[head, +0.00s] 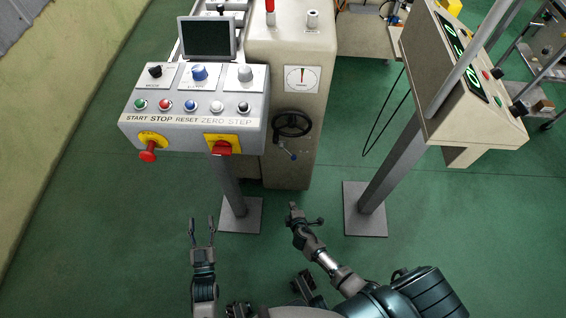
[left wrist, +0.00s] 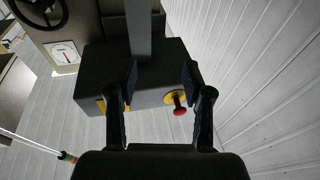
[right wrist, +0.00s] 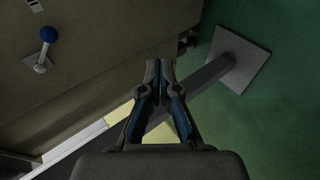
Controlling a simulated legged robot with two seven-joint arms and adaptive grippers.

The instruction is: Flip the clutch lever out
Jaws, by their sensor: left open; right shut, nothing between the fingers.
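A short lever with a blue knob (head: 293,155) sticks out of the front of the beige machine, just below the black handwheel (head: 291,123). I take it to be the clutch lever. In the right wrist view its blue knob (right wrist: 48,34) shows at the upper left, on a pale stem. My right gripper (head: 293,206) is shut and empty, below the lever and apart from it. My left gripper (head: 202,220) is open and empty, further left, in front of the control panel's post.
The beige machine (head: 290,80) stands at the centre. A control panel (head: 195,108) with red buttons is at left, on a post with a floor plate (head: 240,215). A second console (head: 470,110) stands at right, also on a post (head: 388,175).

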